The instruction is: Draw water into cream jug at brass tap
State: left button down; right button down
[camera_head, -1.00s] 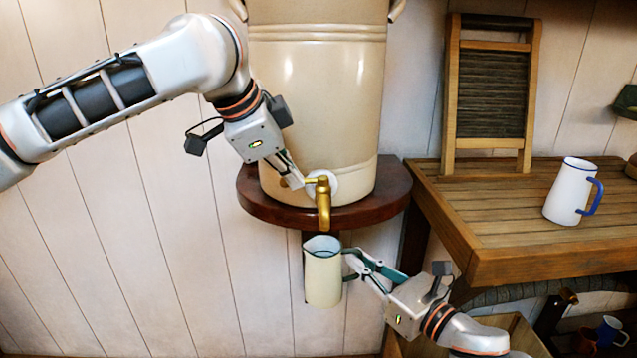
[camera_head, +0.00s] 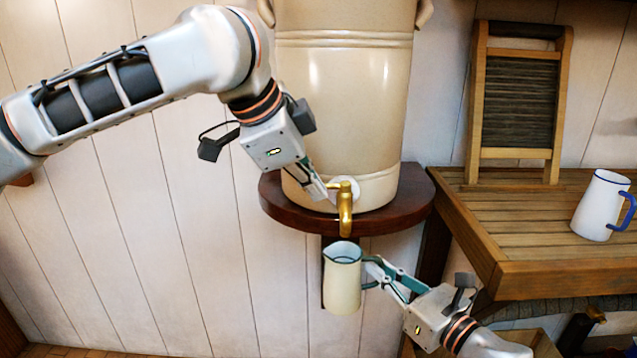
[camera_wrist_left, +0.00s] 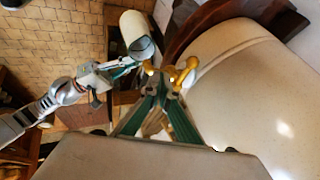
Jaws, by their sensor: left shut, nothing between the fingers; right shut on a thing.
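The cream jug (camera_head: 342,285) has a dark green rim and handle. It hangs upright in the air with its mouth just below the brass tap (camera_head: 345,208). My right gripper (camera_head: 372,273) is shut on the jug's handle from the right. My left gripper (camera_head: 326,192) is shut and empty, its fingertips at the left side of the tap, close to its lever. In the left wrist view the fingertips (camera_wrist_left: 162,85) are beside the tap (camera_wrist_left: 184,72), with the jug (camera_wrist_left: 137,35) beyond. I cannot tell whether they touch the tap. No water stream shows.
The tap comes from a large cream urn (camera_head: 345,110) on a round dark wood shelf (camera_head: 275,208). A slatted wooden counter (camera_head: 500,225) stands to the right, carrying a washboard (camera_head: 518,105) and a white jug with a blue handle (camera_head: 600,205). Planked wall is clear on the left.

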pick_arm(q)
jog(key=v, duration=0.9)
jog(key=m+h, duration=1.2)
jog(key=m, duration=0.1)
send_near(327, 187)
jog(key=d, duration=0.6)
jog(key=shift+w+a+f, duration=0.1)
jog(key=shift+w+f, duration=0.15)
jog(key=shift+w, duration=0.15)
jog(key=shift+w, duration=0.15)
